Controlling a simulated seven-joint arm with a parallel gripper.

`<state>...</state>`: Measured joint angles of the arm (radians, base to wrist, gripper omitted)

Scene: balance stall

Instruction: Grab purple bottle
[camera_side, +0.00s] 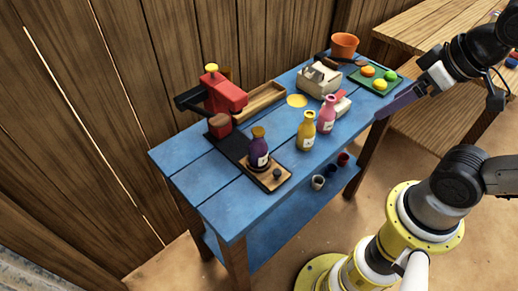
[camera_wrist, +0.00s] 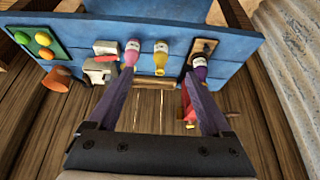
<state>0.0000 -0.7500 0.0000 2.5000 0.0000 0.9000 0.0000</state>
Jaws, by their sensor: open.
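The purple bottle (camera_side: 259,150) has a yellowish cap and a white label. It stands upright on the small wooden board (camera_side: 279,177) of the red balance device (camera_side: 226,93), near the left end of the blue table. In the wrist view the purple bottle (camera_wrist: 199,64) is at upper right, beyond the tip of the right finger. My gripper (camera_side: 385,108) is at the right side of the table, well away from the bottle. In the wrist view my gripper (camera_wrist: 165,92) is open, with wide-spread purple fingers and nothing between them.
A yellow bottle (camera_side: 306,132) and a pink bottle (camera_side: 327,115) stand mid-table, between my gripper and the purple bottle. A beige scale (camera_side: 318,80), a green tray (camera_side: 375,80) with balls and an orange pot (camera_side: 344,45) are at the far end. Cups (camera_side: 318,182) sit on the lower shelf.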

